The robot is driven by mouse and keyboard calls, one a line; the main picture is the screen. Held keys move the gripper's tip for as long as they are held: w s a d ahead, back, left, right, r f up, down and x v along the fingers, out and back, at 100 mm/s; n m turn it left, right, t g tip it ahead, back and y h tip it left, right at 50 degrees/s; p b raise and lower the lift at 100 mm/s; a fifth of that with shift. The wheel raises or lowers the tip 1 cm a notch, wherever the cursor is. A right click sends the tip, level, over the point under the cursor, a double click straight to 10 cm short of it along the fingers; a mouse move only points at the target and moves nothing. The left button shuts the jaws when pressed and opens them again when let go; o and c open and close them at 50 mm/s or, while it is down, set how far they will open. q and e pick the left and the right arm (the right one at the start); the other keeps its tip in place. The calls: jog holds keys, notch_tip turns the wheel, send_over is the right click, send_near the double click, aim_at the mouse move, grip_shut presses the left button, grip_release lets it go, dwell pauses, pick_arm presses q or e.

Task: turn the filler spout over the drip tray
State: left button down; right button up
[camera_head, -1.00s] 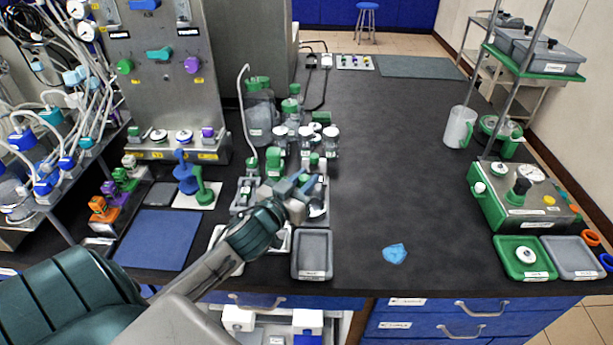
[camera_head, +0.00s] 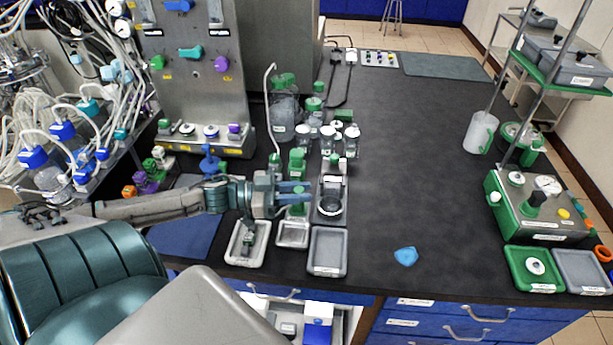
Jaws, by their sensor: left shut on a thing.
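My left gripper (camera_head: 294,193) reaches in from the left, level over the bench, with its blue fingers pointing right. It is shut on a small green part (camera_head: 298,209), which looks like the filler spout; the fingers hide much of it. The green-capped filler body (camera_head: 297,160) stands just behind. A small pale tray (camera_head: 293,243), which looks like the drip tray, lies just in front of the gripper. I cannot tell whether the spout's end is above it. My right gripper is not in view.
A clear vessel (camera_head: 331,203) on a grey stand is close to the fingertips' right. A grey tray (camera_head: 328,267) and a white tray (camera_head: 236,258) flank the small one. Capped bottles (camera_head: 327,140) stand behind.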

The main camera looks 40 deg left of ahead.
pick_arm(q)
jog(key=shift+s+a+m+g+h+b, duration=0.25)
jog(key=shift+a+m+g+h+b, duration=0.1)
jog(key=shift+m+g+h+b, duration=0.25)
jog(key=shift+s+a+m+g+h+b, duration=0.3)
jog(key=shift+m+g+h+b, duration=0.15)
jog(key=shift+g, duration=0.25)
jog(key=c, duration=1.3)
grip_release()
jog(key=shift+o, duration=0.2)
jog(key=p+v, duration=0.5)
jog(key=v, duration=0.5)
jog(key=shift+a, duration=0.35)
jog(key=shift+s, duration=0.15)
